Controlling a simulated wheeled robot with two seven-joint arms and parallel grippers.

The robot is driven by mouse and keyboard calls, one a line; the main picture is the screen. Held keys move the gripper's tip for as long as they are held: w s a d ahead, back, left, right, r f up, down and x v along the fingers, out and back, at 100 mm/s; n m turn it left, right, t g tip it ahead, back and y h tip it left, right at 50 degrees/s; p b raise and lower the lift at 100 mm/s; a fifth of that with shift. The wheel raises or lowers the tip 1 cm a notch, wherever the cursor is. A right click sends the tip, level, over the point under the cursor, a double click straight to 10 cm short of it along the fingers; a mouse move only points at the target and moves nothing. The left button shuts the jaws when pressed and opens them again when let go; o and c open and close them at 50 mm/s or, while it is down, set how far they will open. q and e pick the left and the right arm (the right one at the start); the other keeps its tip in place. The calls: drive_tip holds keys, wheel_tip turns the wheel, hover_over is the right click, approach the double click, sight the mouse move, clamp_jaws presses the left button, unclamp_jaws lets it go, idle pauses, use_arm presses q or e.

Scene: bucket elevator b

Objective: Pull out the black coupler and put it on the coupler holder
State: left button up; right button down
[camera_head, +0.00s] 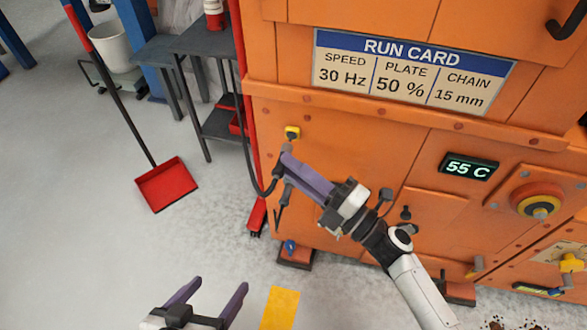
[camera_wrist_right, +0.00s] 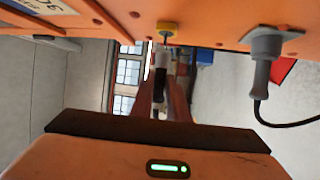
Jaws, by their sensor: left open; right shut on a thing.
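My right gripper (camera_head: 290,162) is shut at the lower left of the orange machine's front. In the right wrist view a dark piece (camera_wrist_right: 158,88) with a pale end sits between its fingers; it looks like the black coupler. A small yellow fitting (camera_head: 292,132) is on the panel just beyond the fingertips, and it also shows in the right wrist view (camera_wrist_right: 167,28). I cannot tell whether the held piece touches it. A grey plug (camera_wrist_right: 262,65) with a black cable is on the panel beside the gripper. My left gripper (camera_head: 220,283) is open and empty, low over the floor.
The black cable (camera_head: 247,150) loops down left of the machine. Dark knobs (camera_head: 405,213) and a red-yellow dial (camera_head: 537,202) stick out to the right. A red dustpan (camera_head: 166,184) stands on open grey floor at left. A yellow floor patch (camera_head: 280,308) lies in front.

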use_arm(q)
drive_tip(key=shift+w+r+p, duration=0.1)
drive_tip(key=shift+r+p, duration=0.4)
idle(1.2)
drive_tip(key=shift+f, duration=0.2)
use_arm(e)
drive_tip(key=shift+w+d, duration=0.25)
drive_tip(key=shift+w, duration=0.5)
drive_tip(key=shift+w+d, duration=0.2)
drive_tip(key=shift+w, duration=0.5)
drive_tip(key=c, duration=1.6)
unclamp_jaws()
drive_tip(key=shift+c, duration=0.2)
use_arm(q)
drive_tip(key=shift+a+p, duration=0.1)
drive_tip(key=shift+p, duration=0.3)
use_arm(e)
drive_tip(key=v, duration=1)
drive_tip(key=shift+d, duration=0.15)
drive_tip(key=shift+s, duration=0.15)
